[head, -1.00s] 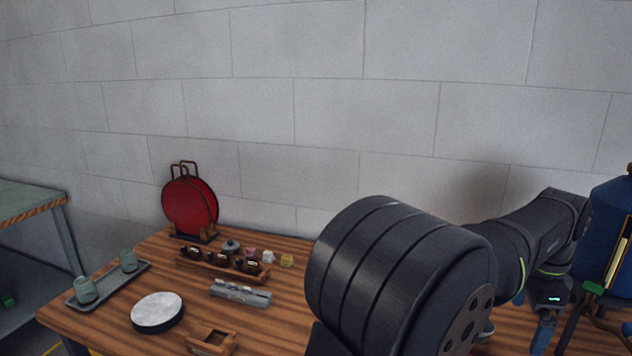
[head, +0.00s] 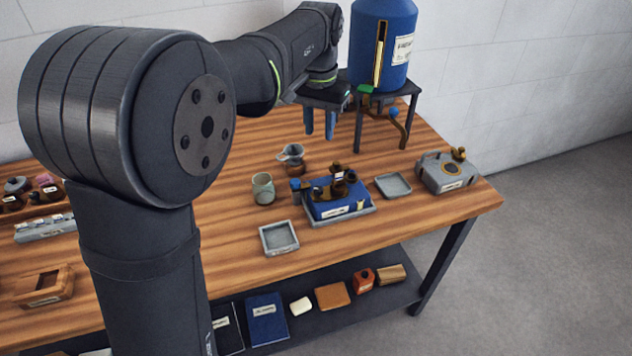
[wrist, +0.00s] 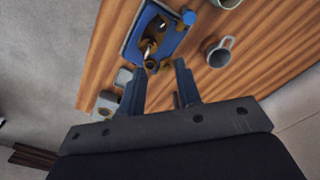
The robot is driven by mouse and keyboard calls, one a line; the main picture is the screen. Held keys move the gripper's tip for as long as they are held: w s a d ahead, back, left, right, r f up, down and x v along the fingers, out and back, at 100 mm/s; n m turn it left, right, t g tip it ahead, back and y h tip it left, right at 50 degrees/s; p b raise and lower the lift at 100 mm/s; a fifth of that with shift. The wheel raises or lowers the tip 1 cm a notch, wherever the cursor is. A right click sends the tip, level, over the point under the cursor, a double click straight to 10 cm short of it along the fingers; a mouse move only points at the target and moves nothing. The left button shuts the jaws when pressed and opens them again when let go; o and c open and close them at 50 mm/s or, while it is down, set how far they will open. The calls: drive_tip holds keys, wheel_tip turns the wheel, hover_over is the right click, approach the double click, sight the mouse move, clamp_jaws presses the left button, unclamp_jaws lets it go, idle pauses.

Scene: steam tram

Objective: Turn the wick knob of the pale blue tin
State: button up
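The pale grey-blue tin (head: 447,174) stands near the table's right end in the head view. A brass knob (head: 459,154), which looks like the wick knob, sticks up at its top right. In the wrist view the tin (wrist: 106,103) shows at lower left, partly hidden by my gripper. My gripper (head: 319,134) points down above the back of the table, left of the tin and well apart from it. Its two blue fingers are apart with nothing between them, as the wrist view also shows (wrist: 161,66).
A blue device (head: 338,202) with brass fittings, a shallow grey tray (head: 393,186), another tray (head: 279,238), a green cup (head: 263,189) and a grey mug (head: 291,155) are nearby.

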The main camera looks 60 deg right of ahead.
drive_tip(key=n, duration=0.8)
approach(318, 188)
wheel_tip(318, 188, down, 8)
drive_tip(key=shift+f, duration=0.1)
clamp_jaws()
